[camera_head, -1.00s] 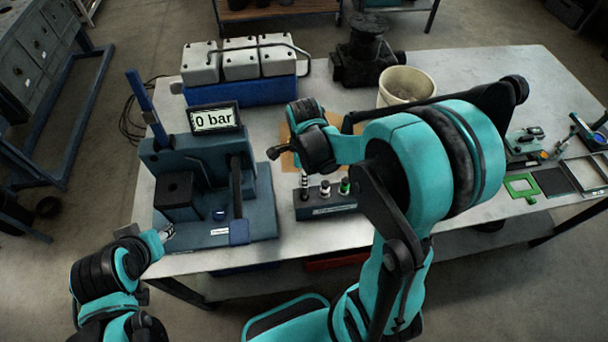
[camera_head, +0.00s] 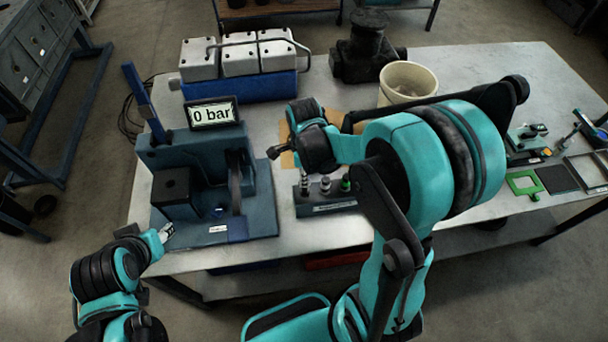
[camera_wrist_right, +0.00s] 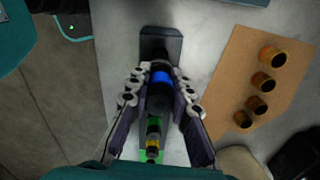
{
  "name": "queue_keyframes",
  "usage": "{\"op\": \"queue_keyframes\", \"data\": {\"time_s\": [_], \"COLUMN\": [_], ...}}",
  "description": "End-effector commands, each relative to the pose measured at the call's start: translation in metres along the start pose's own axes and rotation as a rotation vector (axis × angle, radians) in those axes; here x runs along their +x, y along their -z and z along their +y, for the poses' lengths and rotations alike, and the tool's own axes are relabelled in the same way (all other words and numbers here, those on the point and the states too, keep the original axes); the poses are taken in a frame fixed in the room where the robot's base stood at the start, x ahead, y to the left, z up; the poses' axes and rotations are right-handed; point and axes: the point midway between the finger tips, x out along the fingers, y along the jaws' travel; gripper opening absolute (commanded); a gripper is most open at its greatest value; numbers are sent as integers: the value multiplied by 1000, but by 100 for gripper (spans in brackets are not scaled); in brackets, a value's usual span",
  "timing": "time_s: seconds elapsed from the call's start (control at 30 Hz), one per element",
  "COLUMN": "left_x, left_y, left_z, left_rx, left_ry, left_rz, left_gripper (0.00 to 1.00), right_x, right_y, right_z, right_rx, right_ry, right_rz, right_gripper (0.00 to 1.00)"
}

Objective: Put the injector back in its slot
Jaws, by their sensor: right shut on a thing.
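My right gripper (camera_wrist_right: 160,82) is shut on an injector (camera_wrist_right: 160,77) with a blue band, seen nearly end-on in the right wrist view. It is over the dark injector rack (camera_wrist_right: 160,42). In the head view the rack (camera_head: 328,207) stands near the table's front edge, and my right wrist partly hides the gripper. The held injector (camera_head: 304,180) shows at the rack's left end; how deep it sits is unclear. A grey-topped injector (camera_head: 325,184) and a green-banded one (camera_head: 346,184) stand to its right. My left gripper (camera_head: 167,232) is by the tester's front left corner; its jaws are unclear.
The blue tester (camera_head: 258,205) stands left of the rack, its display (camera_head: 213,114) reading 0 bar. Behind are a white-topped engine block (camera_head: 240,58), a black part (camera_head: 362,50) and a cream bucket (camera_head: 420,78). A brown mat (camera_wrist_right: 232,85) with several brass cups lies beside the rack.

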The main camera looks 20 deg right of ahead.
Motion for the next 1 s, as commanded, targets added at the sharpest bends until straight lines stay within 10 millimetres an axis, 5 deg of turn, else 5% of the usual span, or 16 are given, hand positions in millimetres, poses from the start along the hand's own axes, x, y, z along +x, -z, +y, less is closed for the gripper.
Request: {"op": "queue_keyframes", "data": {"time_s": [1.0], "left_x": [20], "left_y": [-14], "left_z": [0], "left_rx": [0], "left_ry": [0], "left_rz": [0], "left_gripper": [42], "right_x": [24], "right_y": [0], "right_z": [0], "right_rx": [0], "right_ry": [0], "right_rz": [0], "right_gripper": [0]}}
